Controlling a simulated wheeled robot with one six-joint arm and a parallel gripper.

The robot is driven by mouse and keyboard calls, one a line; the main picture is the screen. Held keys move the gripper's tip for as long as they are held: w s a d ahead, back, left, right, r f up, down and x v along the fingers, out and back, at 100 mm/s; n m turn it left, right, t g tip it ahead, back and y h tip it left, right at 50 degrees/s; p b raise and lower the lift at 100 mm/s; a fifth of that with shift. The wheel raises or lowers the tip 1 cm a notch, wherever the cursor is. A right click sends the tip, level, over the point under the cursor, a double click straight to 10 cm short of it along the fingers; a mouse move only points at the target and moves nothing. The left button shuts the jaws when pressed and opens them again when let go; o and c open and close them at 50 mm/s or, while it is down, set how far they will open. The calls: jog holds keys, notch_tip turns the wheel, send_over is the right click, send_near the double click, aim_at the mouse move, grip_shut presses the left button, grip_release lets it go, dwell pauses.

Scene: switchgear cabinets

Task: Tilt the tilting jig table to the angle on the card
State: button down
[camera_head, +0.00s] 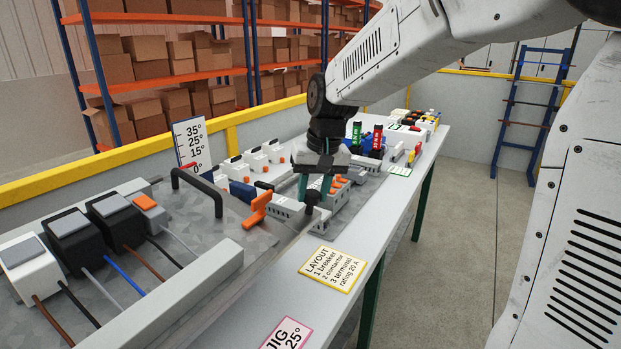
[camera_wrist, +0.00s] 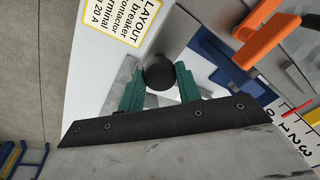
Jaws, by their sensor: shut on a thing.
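The jig table (camera_head: 225,225) is a grey plate at the left of the head view, with a black arched handle (camera_head: 217,196). Its far edge lies near the 0° mark of a white angle scale (camera_head: 190,143) marked 0° to 35°. A pink-edged card (camera_head: 287,334) reads "JIG 25°". My gripper (camera_head: 314,187) points down at the jig's right end. Its green fingers are shut on a black round knob (camera_head: 311,199); the wrist view shows the knob (camera_wrist: 159,73) between them. An orange lever (camera_head: 257,208) stands beside it, left of the gripper; the wrist view shows it too (camera_wrist: 270,40).
Blocks with cables (camera_head: 75,238) sit on the left panel. White and orange devices (camera_head: 265,157) stand behind my gripper. A yellow layout card (camera_head: 333,270) lies on the bench front. Green and red cylinders (camera_head: 377,140) stand farther back. The floor to the right is clear.

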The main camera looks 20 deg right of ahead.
aim_at(317, 216)
jog(key=f, duration=0.2)
jog(key=f+t+y, duration=0.1)
jog(key=f, duration=0.1)
jog(key=shift+s+d, duration=0.1)
jog(key=shift+s, duration=0.2)
jog(key=shift+f, duration=0.25)
jog(key=c, duration=1)
grip_release()
jog(key=shift+d, duration=0.15)
jog(key=shift+o, duration=0.2)
jog(key=shift+r, duration=0.2)
jog(key=shift+r, duration=0.3)
jog(key=v, duration=0.7)
jog(key=shift+s+f, duration=0.1)
